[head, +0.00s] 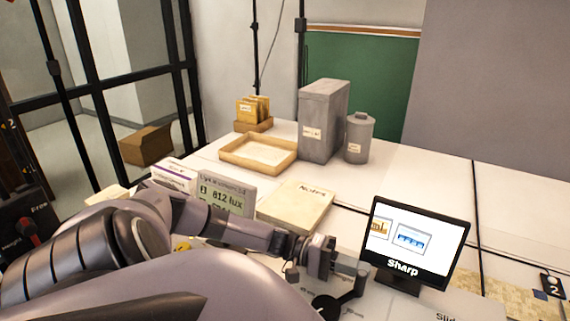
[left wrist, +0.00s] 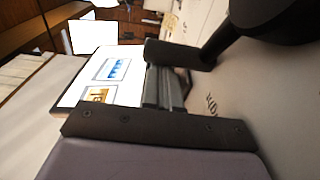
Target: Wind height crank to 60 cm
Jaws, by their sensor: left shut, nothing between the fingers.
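My left gripper (head: 343,264) is shut and empty above the white table, left of the monitor. It also shows in the left wrist view (left wrist: 166,90). A dark crank-like part with a round base (head: 328,305) and a short arm lies just below the gripper. A dark rounded part on a rod (left wrist: 275,18) is close to the fingers in the left wrist view; I cannot tell whether they touch. A black panel (head: 22,228) with a red handle and a label that seems to read "Height" stands at the far left edge. No 60 cm reading is legible. My right gripper is not in view.
The monitor (head: 418,240) reading "Sharp" stands right of the gripper. A wooden tray (head: 232,158), grey box (head: 320,115) and grey canister (head: 359,138) stand further back. The table's back right is clear.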

